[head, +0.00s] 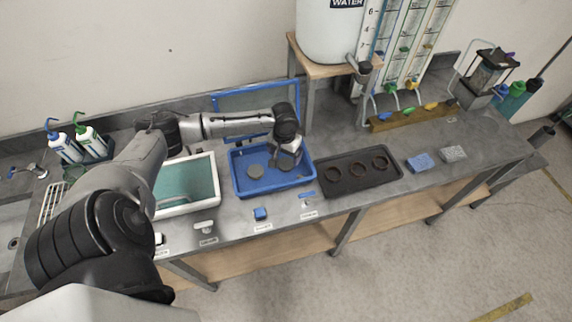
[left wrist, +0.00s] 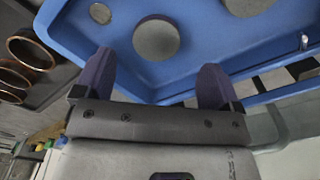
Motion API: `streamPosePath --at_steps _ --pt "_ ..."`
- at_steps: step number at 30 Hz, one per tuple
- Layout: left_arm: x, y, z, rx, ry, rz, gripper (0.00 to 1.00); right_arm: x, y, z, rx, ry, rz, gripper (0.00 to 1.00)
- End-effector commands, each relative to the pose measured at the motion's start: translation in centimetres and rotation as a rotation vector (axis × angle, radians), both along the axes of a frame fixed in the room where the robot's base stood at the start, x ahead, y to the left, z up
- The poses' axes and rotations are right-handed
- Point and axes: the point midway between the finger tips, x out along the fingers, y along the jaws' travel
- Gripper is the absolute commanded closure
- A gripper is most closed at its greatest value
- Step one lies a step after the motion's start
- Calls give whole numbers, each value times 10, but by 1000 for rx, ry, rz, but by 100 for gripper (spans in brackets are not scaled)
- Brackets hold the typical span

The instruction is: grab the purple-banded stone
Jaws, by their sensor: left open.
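My left gripper (head: 284,155) is over the blue tray (head: 243,187); it also shows in the left wrist view (left wrist: 157,62), open with nothing between its fingers. A round grey stone (left wrist: 157,38) with a thin dark purplish band on its side lies in the tray, just ahead of the gap between the fingertips. Two other round stones lie farther in: a small one (left wrist: 100,13) and one cut by the top edge (left wrist: 248,5). In the head view, one grey stone (head: 253,168) shows clearly; the gripper partly hides the others. My right gripper is out of view.
A white bin with a teal inside (head: 188,186) stands left of the blue tray. A dark tray with several rings (head: 357,170) stands at its right. Blue and grey sponges (head: 420,162) lie farther right. A raised blue-framed panel (head: 257,99) stands behind the tray.

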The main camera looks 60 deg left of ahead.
Motion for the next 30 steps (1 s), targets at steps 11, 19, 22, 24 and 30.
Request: streamPosePath --at_steps 11,19,22,24,30 --pt "0 -4 -39 -2 1 1 11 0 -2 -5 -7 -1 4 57" --pt "0 -3 -51 1 -1 -1 11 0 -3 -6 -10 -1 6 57" --pt "0 -3 -51 1 -1 -1 13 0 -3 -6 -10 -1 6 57" --pt "0 -3 -51 1 -1 -1 19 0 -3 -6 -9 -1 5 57" --pt "0 -3 -51 1 -1 -1 38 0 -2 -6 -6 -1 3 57"
